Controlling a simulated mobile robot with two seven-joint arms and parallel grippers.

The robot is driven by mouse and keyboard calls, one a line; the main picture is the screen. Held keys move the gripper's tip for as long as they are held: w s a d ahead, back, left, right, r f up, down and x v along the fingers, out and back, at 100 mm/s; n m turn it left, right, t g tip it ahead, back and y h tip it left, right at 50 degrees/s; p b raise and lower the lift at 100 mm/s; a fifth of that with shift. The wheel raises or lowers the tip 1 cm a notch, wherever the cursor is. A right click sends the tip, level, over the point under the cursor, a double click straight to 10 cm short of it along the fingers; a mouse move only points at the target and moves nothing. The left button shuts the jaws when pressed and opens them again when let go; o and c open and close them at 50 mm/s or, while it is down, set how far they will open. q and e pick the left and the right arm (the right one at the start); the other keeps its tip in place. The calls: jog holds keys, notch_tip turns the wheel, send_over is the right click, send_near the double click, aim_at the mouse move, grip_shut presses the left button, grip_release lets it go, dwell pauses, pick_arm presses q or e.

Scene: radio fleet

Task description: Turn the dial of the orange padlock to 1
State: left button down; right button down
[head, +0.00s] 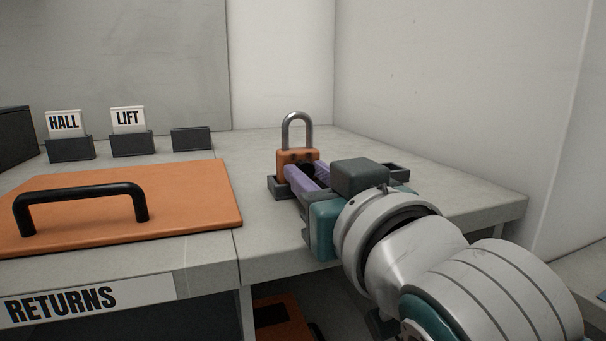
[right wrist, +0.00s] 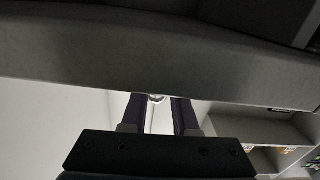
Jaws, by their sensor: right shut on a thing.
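The orange padlock (head: 283,168) stands upright with its grey metal shackle up, in a low dark holder (head: 279,190) on the grey counter. A dark round dial (head: 307,170) is on its front, mostly covered by the gripper. My right gripper (head: 304,172) reaches in from the right with its purple fingers either side of the dial, shut on it. No dial numbers can be read. In the right wrist view the two fingers (right wrist: 158,114) are dark, with a small shiny round part (right wrist: 156,98) between their tips. My left gripper is not in view.
An orange board (head: 195,195) with a black handle (head: 82,192) lies to the left. Behind it are a HALL card (head: 63,123), a LIFT card (head: 128,119) and an empty dark holder (head: 191,138). A RETURNS label (head: 85,300) is on the front edge. Walls close the back and right.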

jog(key=shift+r+n+p, duration=0.15)
jog(key=shift+n+p, duration=0.45)
jog(key=shift+p, duration=0.05)
jog(key=c, duration=0.7)
grip_release()
jog(key=shift+s+d, duration=0.2)
jog(key=shift+s, duration=0.3)
jog(key=p+v, duration=0.1)
jog(key=v, duration=0.7)
jog(key=shift+s+d, duration=0.1)
jog(key=shift+s, duration=0.3)
jog(key=shift+p, duration=0.3)
